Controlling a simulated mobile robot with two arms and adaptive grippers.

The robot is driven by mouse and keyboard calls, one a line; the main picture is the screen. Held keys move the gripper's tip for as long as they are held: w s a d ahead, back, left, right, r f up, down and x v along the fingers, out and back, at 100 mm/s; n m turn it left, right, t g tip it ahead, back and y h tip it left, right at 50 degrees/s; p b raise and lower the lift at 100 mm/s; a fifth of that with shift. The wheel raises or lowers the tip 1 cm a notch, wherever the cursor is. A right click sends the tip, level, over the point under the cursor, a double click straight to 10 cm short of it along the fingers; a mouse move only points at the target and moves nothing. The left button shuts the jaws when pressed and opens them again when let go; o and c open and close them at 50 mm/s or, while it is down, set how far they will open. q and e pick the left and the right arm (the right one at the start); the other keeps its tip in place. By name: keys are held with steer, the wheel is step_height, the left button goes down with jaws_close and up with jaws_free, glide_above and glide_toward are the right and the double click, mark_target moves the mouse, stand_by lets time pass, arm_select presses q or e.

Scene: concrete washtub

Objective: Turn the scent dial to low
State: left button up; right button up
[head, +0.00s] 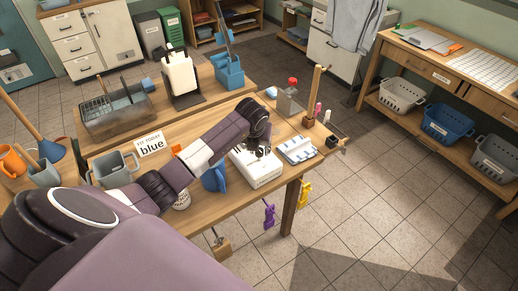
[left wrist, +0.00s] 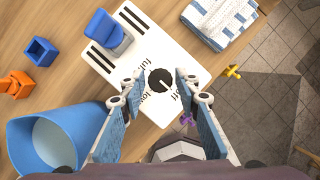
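The scent dial is a round black knob (left wrist: 159,80) with a white pointer line, on a white panel (left wrist: 175,47) in the left wrist view. Printed words around it include "full", "low" and "off", partly hidden by the fingers. The pointer seems to slant toward lower right, near "off". My left gripper (left wrist: 157,88) is open, its two fingers on either side of the knob; I cannot tell if they touch it. In the head view the left gripper (head: 261,149) is over the white device (head: 262,174), and the dial is hidden there. My right gripper is not in view.
A blue container (left wrist: 85,122) stands close by on the left. A striped cloth (head: 297,149) lies right of the device. A red-topped bottle (head: 288,100) and a wooden post (head: 315,92) stand behind.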

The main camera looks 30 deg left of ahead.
arm_select(q)
jaws_close()
steer(key=shift+a+f+m+h+b, duration=0.2)
steer(key=shift+m+h+b, duration=0.1)
steer(key=shift+m+b, duration=0.7)
steer(key=m+h+b, duration=0.1)
steer(key=m+b, duration=0.3)
steer(key=b, duration=0.1)
steer(key=m+h+b, duration=0.2)
steer(key=m+b, duration=0.2)
steer(key=b, duration=0.1)
steer(key=shift+w+a+m, duration=0.1)
steer(key=shift+a+m, duration=0.05)
steer(key=shift+m, duration=0.15)
steer(key=m+h+b, duration=0.1)
steer(key=m+b, duration=0.1)
steer(key=m, duration=0.1)
steer(key=shift+r+g+h+b, duration=0.1)
steer(key=shift+g+h+b, duration=0.2)
steer(key=shift+g+b, duration=0.1)
steer(key=shift+w+r+m+g+h+b, duration=0.15)
steer(key=shift+m+g+b, duration=0.25)
steer(key=shift+m, duration=0.65)
steer(key=shift+s+f+m+g+h+b, duration=0.1)
steer(key=shift+m+g+h+b, duration=0.3)
steer(key=shift+m, duration=0.65)
steer(key=shift+y, duration=0.25)
steer(key=shift+o, duration=2.1)
jaws_free()
steer(key=shift+r, duration=0.1)
